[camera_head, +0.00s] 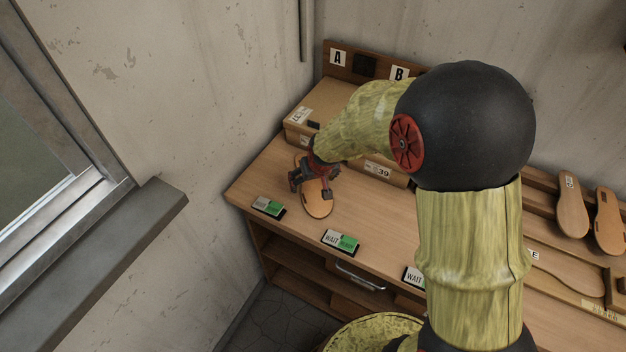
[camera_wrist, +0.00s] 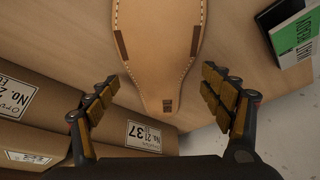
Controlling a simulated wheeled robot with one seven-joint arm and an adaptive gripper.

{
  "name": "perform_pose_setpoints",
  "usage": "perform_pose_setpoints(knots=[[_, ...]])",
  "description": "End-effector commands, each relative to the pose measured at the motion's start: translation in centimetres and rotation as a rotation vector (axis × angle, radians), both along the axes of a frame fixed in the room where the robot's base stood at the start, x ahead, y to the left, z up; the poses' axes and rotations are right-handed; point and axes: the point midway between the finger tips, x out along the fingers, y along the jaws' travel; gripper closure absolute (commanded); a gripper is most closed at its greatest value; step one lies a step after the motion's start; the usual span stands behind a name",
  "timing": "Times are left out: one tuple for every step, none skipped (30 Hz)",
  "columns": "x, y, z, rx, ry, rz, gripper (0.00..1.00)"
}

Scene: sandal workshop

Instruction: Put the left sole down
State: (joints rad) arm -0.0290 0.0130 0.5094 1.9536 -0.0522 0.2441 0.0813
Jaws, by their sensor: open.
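A tan sole (camera_head: 318,203) with pale stitching along its edge lies on the wooden bench top (camera_head: 366,216), near the bench's left end. In the wrist view the sole (camera_wrist: 160,45) lies flat, its narrow end with a small dark mark between my fingers. My gripper (camera_head: 315,184) is just above the sole in the head view and partly covers it. In the wrist view my gripper (camera_wrist: 164,98) is open, with a finger apart from the sole on each side.
Cardboard boxes (camera_wrist: 60,115) stand beside the sole, at the back of the bench. Green-and-white WAIT/READY signs (camera_head: 341,242) line the front edge. More soles (camera_head: 572,205) rest on a rack at the right. A wall closes the left side.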

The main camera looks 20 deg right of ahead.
Motion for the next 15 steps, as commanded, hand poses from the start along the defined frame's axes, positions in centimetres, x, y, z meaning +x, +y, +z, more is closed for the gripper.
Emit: perform_pose_setpoints(knots=[[0.0, 0.0, 0.1, 0.000, 0.000, 0.000, 0.19], [0.0, 0.0, 0.1, 0.000, 0.000, 0.000, 0.19], [0.0, 0.0, 0.3, 0.000, 0.000, 0.000, 0.19], [0.0, 0.0, 0.5, 0.000, 0.000, 0.000, 0.19], [-0.1, 0.0, 0.8, 0.000, -0.001, 0.000, 0.19], [-0.3, 0.0, 1.3, 0.000, -0.001, 0.000, 0.19], [-0.5, 0.0, 1.7, 0.000, -0.001, 0.000, 0.19], [-0.7, 0.0, 2.2, 0.000, -0.002, 0.000, 0.19], [-1.0, 0.0, 2.9, 0.000, -0.003, 0.000, 0.19], [-1.2, 0.0, 3.5, 0.000, -0.003, 0.000, 0.19], [-1.5, 0.0, 4.1, 0.000, -0.004, 0.000, 0.19], [-1.8, 0.0, 4.9, 0.000, -0.004, 0.000, 0.19], [-2.1, 0.0, 5.5, 0.000, -0.004, 0.000, 0.19], [-2.4, 0.0, 6.1, 0.000, -0.004, 0.000, 0.19], [-2.7, 0.0, 6.9, 0.000, -0.004, 0.000, 0.19]])
